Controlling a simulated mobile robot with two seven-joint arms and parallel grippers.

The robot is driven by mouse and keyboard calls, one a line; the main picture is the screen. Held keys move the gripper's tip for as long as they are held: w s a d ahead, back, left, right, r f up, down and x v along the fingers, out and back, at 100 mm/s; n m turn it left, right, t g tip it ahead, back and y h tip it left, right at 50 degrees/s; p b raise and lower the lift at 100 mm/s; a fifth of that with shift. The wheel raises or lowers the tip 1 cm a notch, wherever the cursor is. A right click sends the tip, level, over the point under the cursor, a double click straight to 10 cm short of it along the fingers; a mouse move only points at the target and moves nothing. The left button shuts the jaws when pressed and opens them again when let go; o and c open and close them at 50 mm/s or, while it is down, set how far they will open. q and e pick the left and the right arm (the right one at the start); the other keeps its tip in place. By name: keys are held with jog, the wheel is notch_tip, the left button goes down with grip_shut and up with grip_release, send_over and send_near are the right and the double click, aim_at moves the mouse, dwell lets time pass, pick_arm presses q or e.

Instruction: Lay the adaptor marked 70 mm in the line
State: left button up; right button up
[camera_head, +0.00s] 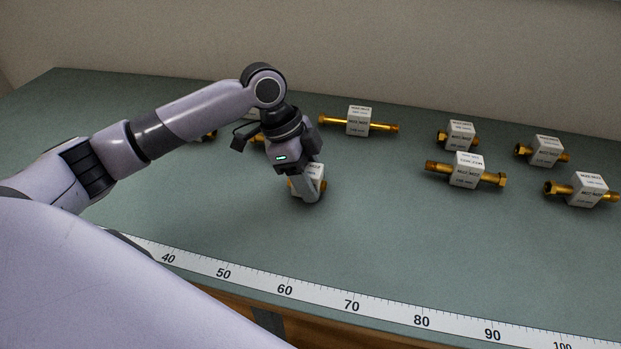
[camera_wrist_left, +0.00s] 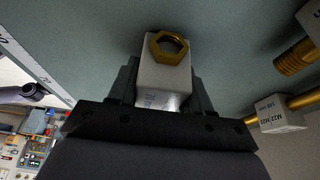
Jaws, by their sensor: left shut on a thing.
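My left gripper (camera_head: 308,192) is shut on an adaptor (camera_head: 317,172), a white labelled block with brass fittings. In the left wrist view, the held adaptor (camera_wrist_left: 165,78) sits between the fingers with a brass hex end facing the camera. Its label is too small or cut off to read the length. It is at or just above the green table; I cannot tell if it touches. Several similar adaptors lie to the right, including one at the back (camera_head: 358,121) and a nearer one (camera_head: 466,170). I cannot tell which is marked 70 mm. My right gripper is not in view.
A white ruler strip (camera_head: 319,297) runs along the front table edge, numbered about 40 to 100. More adaptors stand at the right (camera_head: 587,189) and partly hidden behind my left arm (camera_head: 208,137). The green table (camera_head: 380,230) is clear between the held adaptor and the ruler.

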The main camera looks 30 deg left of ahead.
pick_arm(q)
jog(key=shift+f, duration=0.2)
jog(key=o, duration=1.1)
jog(key=v, duration=1.2)
jog(key=shift+s, duration=0.15)
